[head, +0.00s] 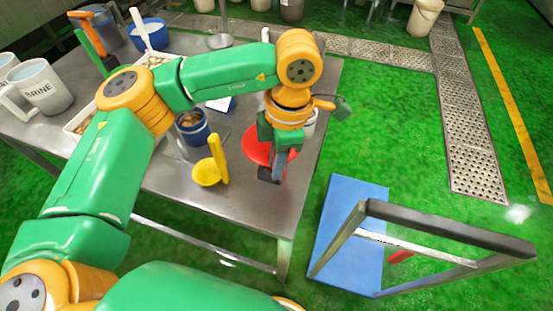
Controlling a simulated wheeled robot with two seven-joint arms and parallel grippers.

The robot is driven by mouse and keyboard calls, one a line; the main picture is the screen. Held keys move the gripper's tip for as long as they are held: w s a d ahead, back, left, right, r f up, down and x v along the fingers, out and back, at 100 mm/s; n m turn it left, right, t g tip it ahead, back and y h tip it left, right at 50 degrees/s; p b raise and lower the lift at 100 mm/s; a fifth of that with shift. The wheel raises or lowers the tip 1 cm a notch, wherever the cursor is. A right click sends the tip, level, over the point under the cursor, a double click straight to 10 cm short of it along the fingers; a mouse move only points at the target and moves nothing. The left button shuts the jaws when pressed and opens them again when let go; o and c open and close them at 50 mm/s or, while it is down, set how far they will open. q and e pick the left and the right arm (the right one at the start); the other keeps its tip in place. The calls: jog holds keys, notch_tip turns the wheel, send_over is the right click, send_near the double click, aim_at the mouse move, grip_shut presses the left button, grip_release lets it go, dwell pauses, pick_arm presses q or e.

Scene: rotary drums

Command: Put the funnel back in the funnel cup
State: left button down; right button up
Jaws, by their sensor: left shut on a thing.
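A wide red round thing, which looks like the funnel (254,146), shows at the right end of the steel table, partly hidden behind my left gripper (271,173). The gripper points down with its fingers at the red rim and is shut on it. Whether the funnel touches the table is hard to tell. A pale round container (311,122), possibly the funnel cup, is mostly hidden behind my wrist at the table's right edge. My right gripper is not in view.
A yellow scoop (206,173) and a blue pot (193,130) stand left of the gripper. BRINE jugs (44,88), white trays and a blue bowl (149,36) are farther left on the steel table (170,187). A metal frame (440,231) stands on the floor at right.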

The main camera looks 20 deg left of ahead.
pick_arm(q)
jog(key=shift+f+b, duration=0.8)
jog(key=shift+f, duration=0.1)
jog(key=c, duration=0.7)
grip_release()
jog(key=r, duration=0.7)
jog(key=shift+w+d+r, duration=0.1)
jog(key=shift+w+d, duration=0.1)
jog(key=shift+d, duration=0.2)
